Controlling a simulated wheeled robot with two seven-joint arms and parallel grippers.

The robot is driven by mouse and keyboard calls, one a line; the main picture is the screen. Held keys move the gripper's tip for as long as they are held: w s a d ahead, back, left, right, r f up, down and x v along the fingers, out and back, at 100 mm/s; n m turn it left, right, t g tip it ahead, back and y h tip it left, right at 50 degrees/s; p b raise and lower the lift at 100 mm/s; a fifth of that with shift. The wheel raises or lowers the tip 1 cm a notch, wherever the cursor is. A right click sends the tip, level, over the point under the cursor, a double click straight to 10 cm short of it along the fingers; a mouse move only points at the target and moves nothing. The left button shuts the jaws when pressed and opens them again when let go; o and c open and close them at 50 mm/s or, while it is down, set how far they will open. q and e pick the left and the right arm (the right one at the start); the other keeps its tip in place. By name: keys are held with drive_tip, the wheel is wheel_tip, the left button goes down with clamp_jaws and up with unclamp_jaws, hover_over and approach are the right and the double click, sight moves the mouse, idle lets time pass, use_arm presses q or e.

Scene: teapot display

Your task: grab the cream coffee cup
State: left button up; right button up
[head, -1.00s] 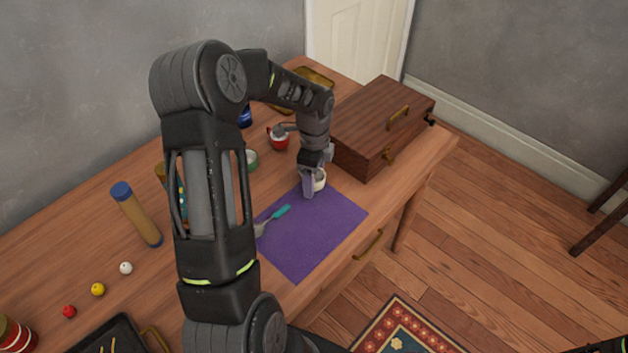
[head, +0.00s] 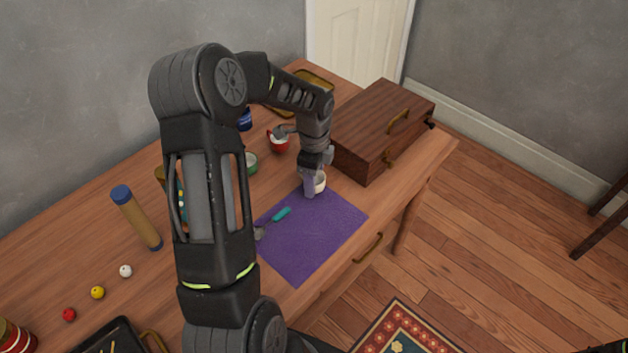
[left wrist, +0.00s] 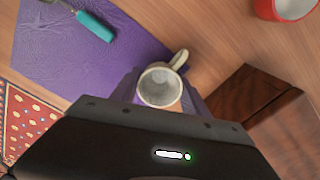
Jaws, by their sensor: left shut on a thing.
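The cream coffee cup (head: 320,183) stands at the far corner of the purple mat (head: 310,235), partly hidden by my left gripper (head: 315,182). In the left wrist view the cup (left wrist: 160,86) shows from above, its handle pointing up and right. My left gripper (left wrist: 160,95) has a finger on either side of the cup and is shut on it. Whether the cup touches the table cannot be told. A bit of my right arm may show at the lower right corner of the head view; my right gripper does not show.
A wooden box (head: 383,128) stands close right of the cup. A red cup (head: 279,141) and a green cup (head: 250,162) stand behind to the left. A teal-handled utensil (head: 280,215) lies on the mat. A blue-capped bottle (head: 137,218) and small balls are at left.

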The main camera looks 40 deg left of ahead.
use_arm(q)
wheel_tip(320, 180, up, 10)
drive_tip(key=shift+f+b, duration=0.15)
drive_tip(key=shift+b, duration=0.2)
drive_tip(key=shift+d, duration=0.1)
idle(0.4)
